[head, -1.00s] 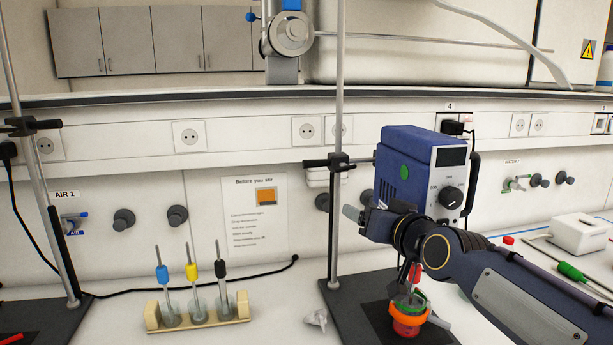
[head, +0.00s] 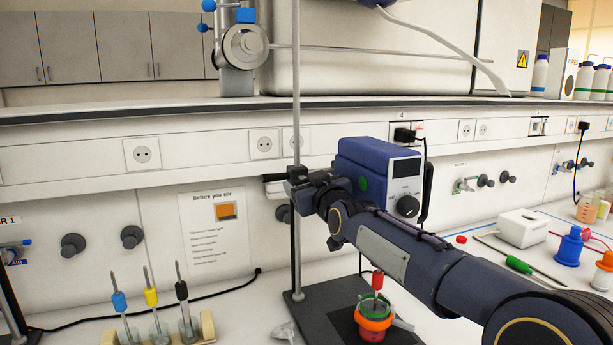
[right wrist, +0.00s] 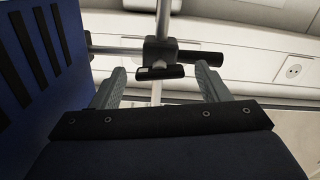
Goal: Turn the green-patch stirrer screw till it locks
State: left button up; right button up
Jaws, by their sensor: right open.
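The blue stirrer (head: 378,165) with a green patch (head: 363,184) hangs on an upright rod in the head view. Its blue side also shows at the left of the right wrist view (right wrist: 45,60). A dark clamp (right wrist: 157,52) joins the stirrer's bar to the rod, with a black screw handle (right wrist: 160,72) facing my camera. In the head view the clamp (head: 296,173) is partly hidden by my right gripper (head: 300,188). My right gripper is open, its two grey fingers on either side of the screw handle in the wrist view, apart from it. My left gripper is out of view.
Under the stirrer, an orange-ringed vessel (head: 374,317) stands on the black stand base (head: 318,322). A rack (head: 207,328) with blue, yellow and black stirring rods is at front left. Bottles and a white box (head: 523,227) are at the right. A shelf edge runs behind the rod.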

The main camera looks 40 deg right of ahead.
jog(key=shift+w+d, duration=0.1)
jog(key=shift+w, duration=0.05)
jog(key=c, duration=1)
jog(key=shift+f+m+b, duration=0.1)
jog(key=shift+m+b, duration=0.2)
jog(key=shift+m, duration=0.3)
jog(key=shift+o, duration=0.2)
jog(key=shift+m, duration=0.5)
jog(key=o, duration=1)
jog(key=shift+c, duration=0.2)
